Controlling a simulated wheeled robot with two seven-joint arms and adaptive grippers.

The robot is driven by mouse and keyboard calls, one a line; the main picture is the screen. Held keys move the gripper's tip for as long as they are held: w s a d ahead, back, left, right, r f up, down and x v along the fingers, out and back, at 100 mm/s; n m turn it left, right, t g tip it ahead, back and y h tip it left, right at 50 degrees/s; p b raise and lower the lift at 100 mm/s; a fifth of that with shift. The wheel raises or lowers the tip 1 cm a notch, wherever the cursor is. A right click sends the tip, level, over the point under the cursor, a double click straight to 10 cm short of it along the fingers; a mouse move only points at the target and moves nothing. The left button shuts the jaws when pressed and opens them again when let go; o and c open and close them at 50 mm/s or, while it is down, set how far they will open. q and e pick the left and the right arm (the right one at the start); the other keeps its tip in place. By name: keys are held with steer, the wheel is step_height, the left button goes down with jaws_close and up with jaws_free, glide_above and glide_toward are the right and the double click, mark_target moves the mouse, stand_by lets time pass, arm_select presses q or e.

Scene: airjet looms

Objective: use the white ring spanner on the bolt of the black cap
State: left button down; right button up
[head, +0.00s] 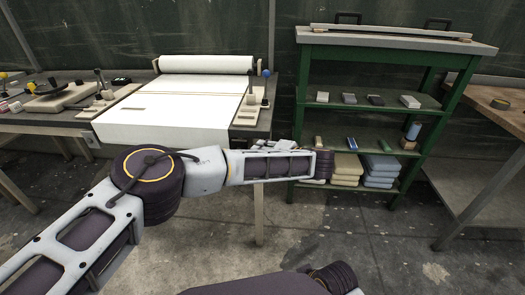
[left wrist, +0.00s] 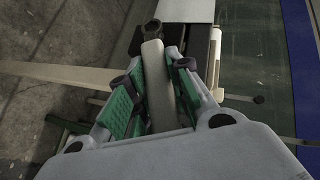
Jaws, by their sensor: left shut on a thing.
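My left gripper (left wrist: 153,75) is shut on the pale handle of the white ring spanner (left wrist: 155,95), between its green-padded fingers. The spanner's dark ring end (left wrist: 152,30) sticks out beyond the fingertips, near a black surface at the top of the left wrist view. I cannot tell whether the ring touches anything. In the head view my left arm reaches right, with light grey gripper parts (head: 270,145) just visible behind the forearm, in front of the loom table. The spanner is hidden there. I cannot pick out the black cap or its bolt for certain. My right gripper is out of sight.
A table with a white cloth roll and sheet (head: 165,115) stands at the back. Small fixtures (head: 55,95) sit on its left side. A green shelf (head: 385,130) with small blocks and folded cloths stands to the right, and a wooden bench (head: 495,105) farther right. The floor between is clear.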

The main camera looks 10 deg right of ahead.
arm_select(q)
steer(key=shift+w+d, duration=0.15)
steer(key=shift+w, duration=0.15)
stand_by(0.4)
steer(key=shift+s, duration=0.3)
stand_by(0.4)
steer(key=c, duration=1.9)
jaws_free()
jaws_close()
steer(key=shift+s+a+p, duration=0.25)
steer(key=shift+s+p, duration=0.05)
steer(key=shift+p, duration=0.25)
